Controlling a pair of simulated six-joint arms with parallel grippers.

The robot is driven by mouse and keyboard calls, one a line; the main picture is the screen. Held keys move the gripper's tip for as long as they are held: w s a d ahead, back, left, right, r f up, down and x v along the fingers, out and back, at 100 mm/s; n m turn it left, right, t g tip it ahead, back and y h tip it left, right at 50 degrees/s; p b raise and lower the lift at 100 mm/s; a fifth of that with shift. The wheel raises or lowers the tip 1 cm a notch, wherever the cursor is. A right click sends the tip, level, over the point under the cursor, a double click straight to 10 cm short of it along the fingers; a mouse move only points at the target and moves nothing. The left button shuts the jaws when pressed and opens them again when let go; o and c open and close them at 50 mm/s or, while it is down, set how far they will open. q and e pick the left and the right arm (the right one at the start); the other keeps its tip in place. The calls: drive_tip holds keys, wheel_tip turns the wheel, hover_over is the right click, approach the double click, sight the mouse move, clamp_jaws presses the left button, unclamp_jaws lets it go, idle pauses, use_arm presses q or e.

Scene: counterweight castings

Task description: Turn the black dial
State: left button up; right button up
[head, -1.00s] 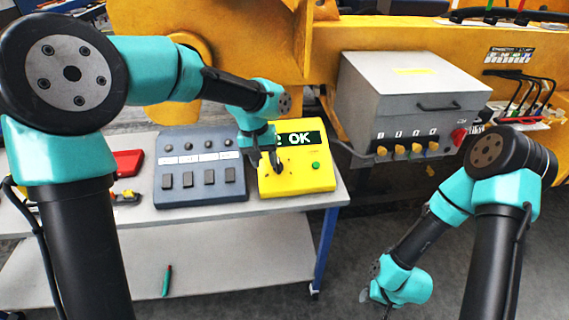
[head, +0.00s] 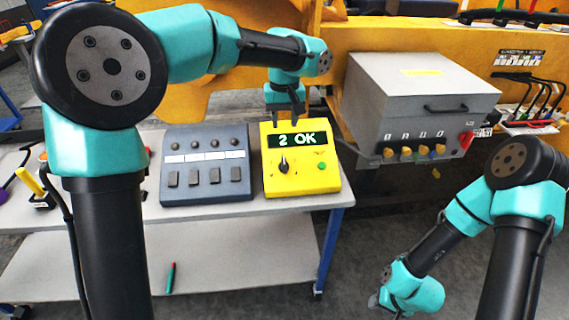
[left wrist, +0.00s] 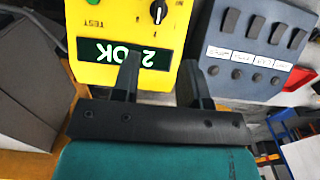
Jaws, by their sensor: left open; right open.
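The black dial (head: 284,165) sits on the lower left face of the yellow box (head: 303,187), its white mark pointing roughly up. The box's display (head: 297,140) reads "2 OK". My left gripper (head: 286,113) is open and empty above the box's top edge, apart from the dial. In the left wrist view the dial (left wrist: 158,11) shows upside down at the top edge, beyond the open fingertips (left wrist: 160,66). One finger covers part of the display there. My right gripper (head: 376,302) hangs low over the floor at right, far from the box, open and holding nothing visible.
A grey-blue panel (head: 206,190) with knobs and switches stands left of the yellow box on the table (head: 235,218). A grey cabinet (head: 420,85) with yellow knobs and a red switch is at right. A yellow machine frame (head: 335,30) stands behind.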

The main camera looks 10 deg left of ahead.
sight(284, 164)
use_arm(q)
wheel_tip(284, 164, down, 16)
drive_tip(key=shift+r, duration=0.2)
idle(0.4)
drive_tip(key=c, duration=0.6)
drive_tip(key=shift+o, duration=0.2)
drive_tip(key=shift+m, duration=0.4)
drive_tip(key=m+y, duration=0.2)
drive_tip(key=m, duration=0.2)
drive_tip(key=shift+y, duration=0.4)
drive_tip(key=m+y, duration=0.1)
drive_tip(key=m, duration=0.2)
drive_tip(key=m+y, duration=0.1)
drive_tip(key=m, duration=0.1)
drive_tip(key=shift+m+t+y, duration=0.4)
